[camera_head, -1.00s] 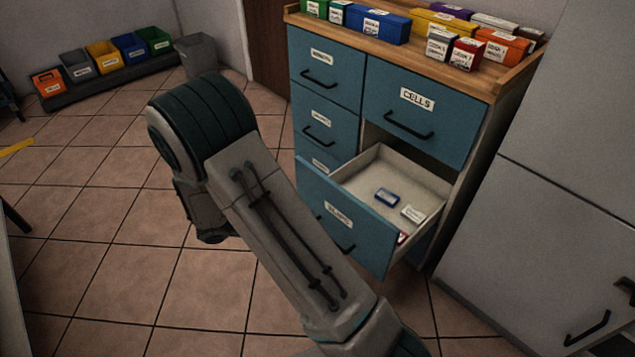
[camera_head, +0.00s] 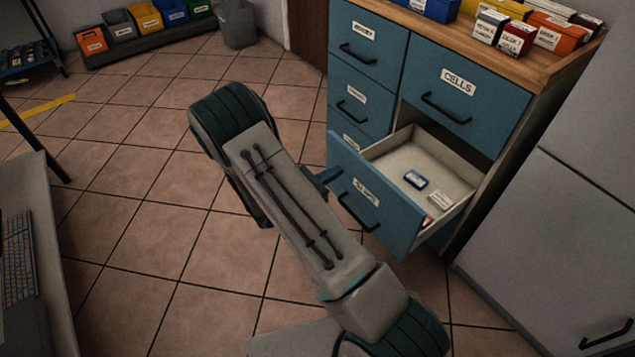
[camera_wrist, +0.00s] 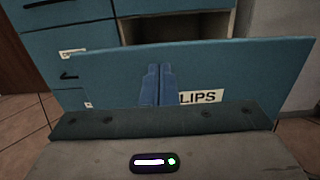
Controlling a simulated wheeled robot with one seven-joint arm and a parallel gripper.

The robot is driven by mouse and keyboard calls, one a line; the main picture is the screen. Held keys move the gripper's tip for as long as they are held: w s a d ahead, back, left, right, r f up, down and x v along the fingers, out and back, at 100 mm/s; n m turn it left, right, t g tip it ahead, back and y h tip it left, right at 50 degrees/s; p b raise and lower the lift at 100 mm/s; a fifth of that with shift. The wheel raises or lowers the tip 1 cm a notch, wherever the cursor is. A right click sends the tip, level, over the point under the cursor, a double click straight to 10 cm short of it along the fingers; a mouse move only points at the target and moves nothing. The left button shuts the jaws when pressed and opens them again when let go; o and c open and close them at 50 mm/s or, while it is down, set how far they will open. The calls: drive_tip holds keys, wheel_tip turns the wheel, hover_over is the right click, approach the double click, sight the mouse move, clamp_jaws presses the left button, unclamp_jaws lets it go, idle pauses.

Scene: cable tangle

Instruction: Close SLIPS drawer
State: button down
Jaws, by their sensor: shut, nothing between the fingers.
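The SLIPS drawer (camera_head: 345,205) is pulled out of the blue cabinet, below the CELLS drawer (camera_head: 461,92). It holds a small blue item, a pale item and a partly hidden red one. In the wrist view its blue front (camera_wrist: 240,72) fills the middle, with the label (camera_wrist: 201,97) partly covered so that "LIPS" shows. My gripper (camera_wrist: 158,70) is shut and empty, its blue fingers in front of the drawer front, just left of the letters. Whether they touch it I cannot tell. In the head view my arm hides most of the gripper; a blue part shows beside the drawer front.
Small boxes, including an orange one (camera_head: 556,34), stand on the cabinet's wooden top. A grey cabinet (camera_head: 560,215) stands close on the right. A desk with a keyboard (camera_head: 18,262) is at the left. Tiled floor (camera_head: 130,225) is open left of my arm.

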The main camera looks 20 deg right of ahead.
sight(357, 160)
drive_tip(key=b+x, duration=0.1)
drive_tip(key=x, duration=0.4)
drive_tip(key=shift+d, duration=0.15)
drive_tip(key=shift+w, duration=0.1)
drive_tip(key=shift+d, duration=0.1)
